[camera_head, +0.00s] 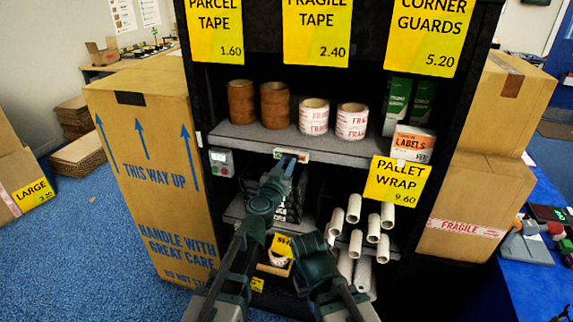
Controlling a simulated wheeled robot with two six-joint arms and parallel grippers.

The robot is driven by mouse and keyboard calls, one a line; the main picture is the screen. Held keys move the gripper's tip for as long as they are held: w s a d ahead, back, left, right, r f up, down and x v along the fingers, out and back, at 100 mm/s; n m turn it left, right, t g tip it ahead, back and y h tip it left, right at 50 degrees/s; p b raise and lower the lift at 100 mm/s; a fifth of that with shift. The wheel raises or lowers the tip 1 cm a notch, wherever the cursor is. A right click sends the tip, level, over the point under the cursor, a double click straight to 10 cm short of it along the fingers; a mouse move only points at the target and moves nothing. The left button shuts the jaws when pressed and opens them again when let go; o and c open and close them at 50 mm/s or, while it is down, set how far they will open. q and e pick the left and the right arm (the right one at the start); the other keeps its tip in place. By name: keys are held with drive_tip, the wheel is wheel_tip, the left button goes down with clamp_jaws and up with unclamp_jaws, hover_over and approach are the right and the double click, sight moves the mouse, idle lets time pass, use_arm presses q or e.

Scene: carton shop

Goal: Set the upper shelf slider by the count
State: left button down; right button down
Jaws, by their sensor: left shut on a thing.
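The upper shelf (262,137) has a small slider strip (303,157) on its front edge, pale with a green and a reddish part. My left gripper (286,158) reaches up to this strip and is shut on the slider, hiding part of it. On the shelf stand two brown tape stacks (241,102), two white-and-red fragile tape stacks (351,121), green corner guard boxes (397,106) and a labels box (412,143). My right gripper (313,243) is low in front of the lower shelves; its fingers cannot be made out.
A grey box with a display (221,162) is at the shelf's left end. A pallet wrap sign (396,182) hangs at the right, above several white rolls (354,208). Large cartons (150,170) flank the rack. Blue floor (100,255) is clear at left.

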sight(280, 155)
use_arm(q)
drive_tip(key=shift+a, duration=0.1)
idle(0.7)
drive_tip(key=shift+w+a, duration=0.25)
drive_tip(key=shift+a, duration=0.5)
drive_tip(key=shift+w+a, duration=0.2)
drive_tip(key=shift+a, duration=0.5)
drive_tip(key=c, duration=0.7)
unclamp_jaws()
drive_tip(key=shift+s, duration=0.15)
